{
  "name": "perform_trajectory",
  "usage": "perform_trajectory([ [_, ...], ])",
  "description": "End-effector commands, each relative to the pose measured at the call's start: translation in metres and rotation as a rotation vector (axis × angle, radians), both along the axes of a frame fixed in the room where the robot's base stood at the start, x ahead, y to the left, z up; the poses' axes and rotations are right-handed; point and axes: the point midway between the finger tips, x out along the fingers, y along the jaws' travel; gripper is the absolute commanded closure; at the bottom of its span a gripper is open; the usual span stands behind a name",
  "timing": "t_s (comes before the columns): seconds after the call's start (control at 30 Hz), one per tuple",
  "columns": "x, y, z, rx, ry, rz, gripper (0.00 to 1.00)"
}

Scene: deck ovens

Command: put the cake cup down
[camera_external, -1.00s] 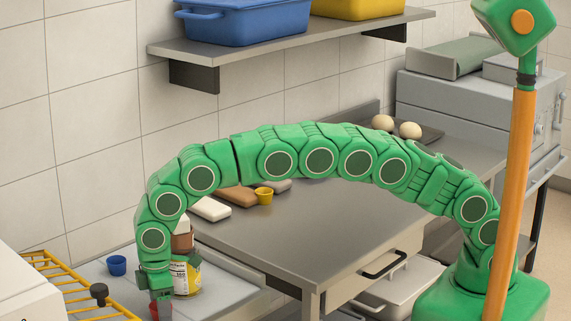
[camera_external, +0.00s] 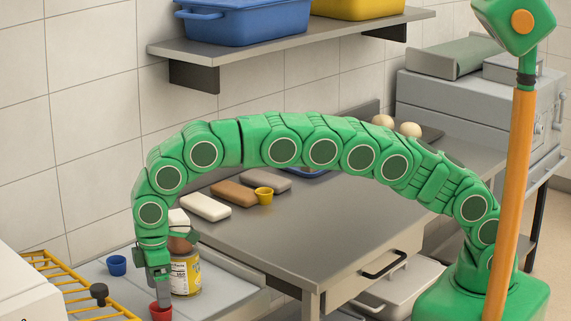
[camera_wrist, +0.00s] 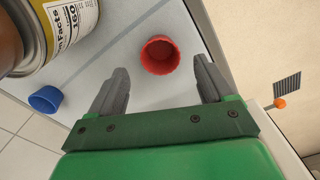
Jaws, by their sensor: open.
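The red cake cup (camera_wrist: 160,56) stands on the grey work surface (camera_wrist: 115,97) in the wrist view, just beyond and between my open fingertips. In the external view the red cup (camera_external: 160,312) shows below my gripper (camera_external: 160,287), partly cut off by the bottom edge. My gripper (camera_wrist: 162,78) is open and empty, with a finger on each side and clear of the cup. A blue cup (camera_external: 117,265) stands on the same surface to the left, and it also shows in the wrist view (camera_wrist: 45,98).
A labelled can (camera_external: 185,276) stands close beside my gripper. A yellow cup (camera_external: 264,195) and several oblong blocks sit on the steel table (camera_external: 300,235). Its front part is clear.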

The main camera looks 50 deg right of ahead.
Motion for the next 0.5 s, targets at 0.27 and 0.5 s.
perform_trajectory([
  [0.27, 0.001, 0.000, 0.046, 0.002, -0.001, -0.001, 0.19],
  [0.5, 0.000, 0.000, 0.062, 0.001, 0.000, 0.000, 0.19],
])
